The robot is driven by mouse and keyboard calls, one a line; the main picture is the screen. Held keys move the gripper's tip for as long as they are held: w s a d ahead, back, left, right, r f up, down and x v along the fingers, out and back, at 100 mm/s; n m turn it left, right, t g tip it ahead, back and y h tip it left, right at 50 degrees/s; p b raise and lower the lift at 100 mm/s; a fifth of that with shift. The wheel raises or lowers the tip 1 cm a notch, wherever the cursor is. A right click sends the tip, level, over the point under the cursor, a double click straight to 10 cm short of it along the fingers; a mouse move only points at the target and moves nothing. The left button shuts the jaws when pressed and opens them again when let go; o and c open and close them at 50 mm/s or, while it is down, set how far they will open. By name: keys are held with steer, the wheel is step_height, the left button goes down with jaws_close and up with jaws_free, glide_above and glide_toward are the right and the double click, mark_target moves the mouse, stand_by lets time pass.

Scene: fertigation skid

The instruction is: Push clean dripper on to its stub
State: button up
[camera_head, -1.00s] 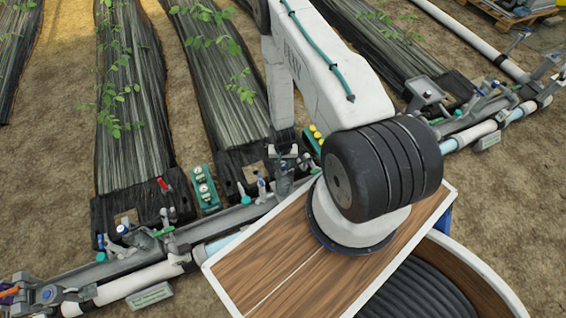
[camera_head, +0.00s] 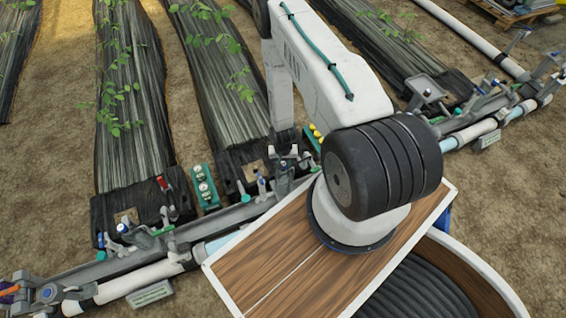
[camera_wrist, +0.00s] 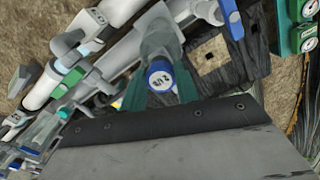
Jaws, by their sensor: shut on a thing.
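My gripper (camera_wrist: 161,88) is in the wrist view, its teal fingers shut on the dripper. The dripper (camera_wrist: 160,80) has a round blue cap with a pale label, with a grey part just beyond it. The stub cannot be made out; the dripper and fingers may cover it, and I cannot tell whether the two touch. In the head view, my gripper (camera_head: 286,165) is low over the pipe line, by the end of the middle black film strip, with the dripper too small to tell there.
A square opening (camera_wrist: 210,56) in the black film lies right of the dripper. A green gauge block (camera_wrist: 307,28) stands farther right. Grey pipe fittings and valves crowd the left. In the head view, a green gauge block (camera_head: 204,188) stands between film strips, near the metal rail (camera_head: 215,222).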

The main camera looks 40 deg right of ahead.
steer(key=shift+f, duration=0.3)
stand_by(0.6)
steer(key=o, duration=1)
steer(key=shift+r, duration=4.45)
